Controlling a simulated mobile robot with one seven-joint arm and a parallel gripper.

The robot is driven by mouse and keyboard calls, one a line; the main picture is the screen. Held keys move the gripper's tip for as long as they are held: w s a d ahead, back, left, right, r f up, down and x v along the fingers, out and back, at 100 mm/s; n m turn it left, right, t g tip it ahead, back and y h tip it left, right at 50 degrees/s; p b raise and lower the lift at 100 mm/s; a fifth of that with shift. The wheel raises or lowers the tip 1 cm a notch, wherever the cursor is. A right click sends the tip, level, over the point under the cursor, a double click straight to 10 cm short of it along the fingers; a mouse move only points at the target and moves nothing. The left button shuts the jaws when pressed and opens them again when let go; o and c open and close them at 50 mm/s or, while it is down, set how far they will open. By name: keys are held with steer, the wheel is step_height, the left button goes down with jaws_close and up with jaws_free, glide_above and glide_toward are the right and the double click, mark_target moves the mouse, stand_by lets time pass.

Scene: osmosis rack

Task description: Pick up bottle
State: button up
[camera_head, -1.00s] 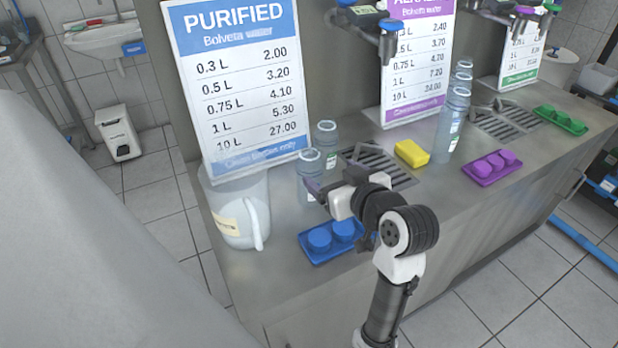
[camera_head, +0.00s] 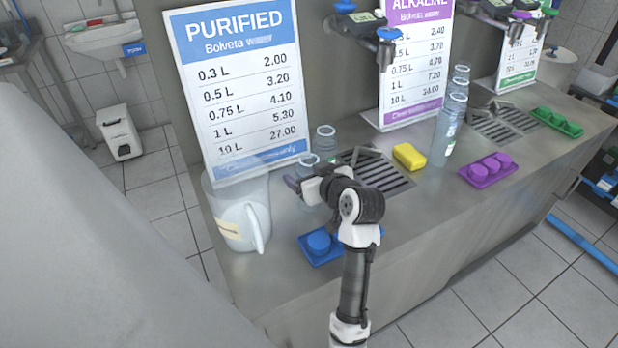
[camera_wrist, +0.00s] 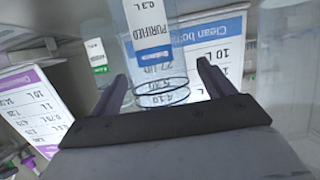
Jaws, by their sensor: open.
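A clear bottle (camera_head: 308,163) stands on the steel counter in front of the purified water sign, partly hidden by my gripper (camera_head: 299,187). In the wrist view the same bottle (camera_wrist: 150,50) stands between and just beyond my open fingers (camera_wrist: 163,84); its label reads "PURIFIED 0.3 L". I cannot tell whether a finger touches it. A second clear bottle (camera_head: 326,140) stands just behind it; a bottle with a green-marked label shows at the left of the wrist view (camera_wrist: 96,50).
A clear pitcher (camera_head: 238,212) stands close at the left. A blue tray (camera_head: 322,257) with blue caps lies in front. A yellow sponge (camera_head: 409,156), a drain grate (camera_head: 385,180), several clear bottles (camera_head: 447,130) and a purple tray (camera_head: 488,172) are to the right. The purified sign (camera_head: 245,85) stands behind.

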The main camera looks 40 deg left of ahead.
steer(key=shift+x, duration=1)
steer(key=c, duration=1)
steer(key=shift+r, duration=0.2)
steer(key=shift+c, duration=0.2)
